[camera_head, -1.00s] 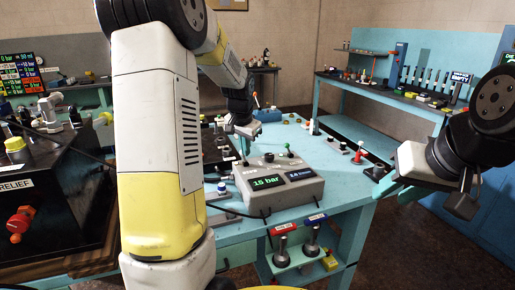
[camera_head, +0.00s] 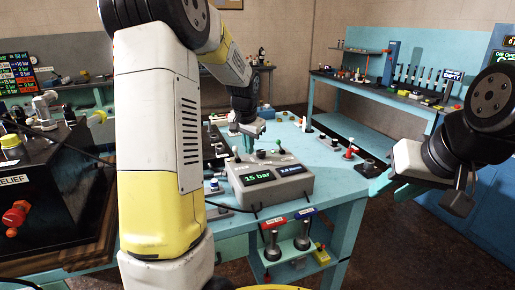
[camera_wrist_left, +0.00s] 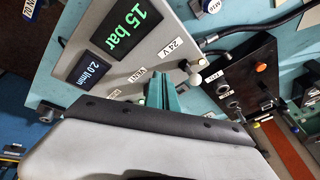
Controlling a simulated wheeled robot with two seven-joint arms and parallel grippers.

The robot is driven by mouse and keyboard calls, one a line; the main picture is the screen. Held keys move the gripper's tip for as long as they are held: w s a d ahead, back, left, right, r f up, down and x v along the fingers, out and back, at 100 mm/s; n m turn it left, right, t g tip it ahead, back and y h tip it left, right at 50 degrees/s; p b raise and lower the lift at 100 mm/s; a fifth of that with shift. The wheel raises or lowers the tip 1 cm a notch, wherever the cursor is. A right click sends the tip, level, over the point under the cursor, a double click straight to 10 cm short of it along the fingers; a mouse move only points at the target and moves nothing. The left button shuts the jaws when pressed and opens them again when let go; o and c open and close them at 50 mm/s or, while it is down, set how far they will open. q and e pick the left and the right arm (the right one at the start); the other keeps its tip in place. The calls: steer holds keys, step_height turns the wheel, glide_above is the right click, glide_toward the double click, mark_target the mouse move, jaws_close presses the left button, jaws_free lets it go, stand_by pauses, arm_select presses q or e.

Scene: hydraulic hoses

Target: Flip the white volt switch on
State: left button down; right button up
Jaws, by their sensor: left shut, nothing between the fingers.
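The grey control box (camera_head: 290,187) with two lit displays stands on the teal bench, small toggles along its back edge. In the left wrist view the box (camera_wrist_left: 190,20) shows a "24 V" label (camera_wrist_left: 170,48). A white-tipped toggle (camera_wrist_left: 193,79) stands close to that label. My left gripper (camera_head: 247,146) is shut and empty, over the back edge of the box. In the left wrist view its teal fingers (camera_wrist_left: 160,92) are just beside the white toggle; I cannot tell whether they touch. My right gripper (camera_head: 382,188) hangs at the right, away from the box; its opening is unclear.
A dark relief unit (camera_head: 60,190) stands at the left. Floor at the right is clear.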

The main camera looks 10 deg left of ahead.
arm_select(q)
steer(key=v, duration=1)
steer(key=shift+s+a, duration=0.4)
steer(key=shift+s, duration=0.05)
steer(key=shift+f, duration=0.1)
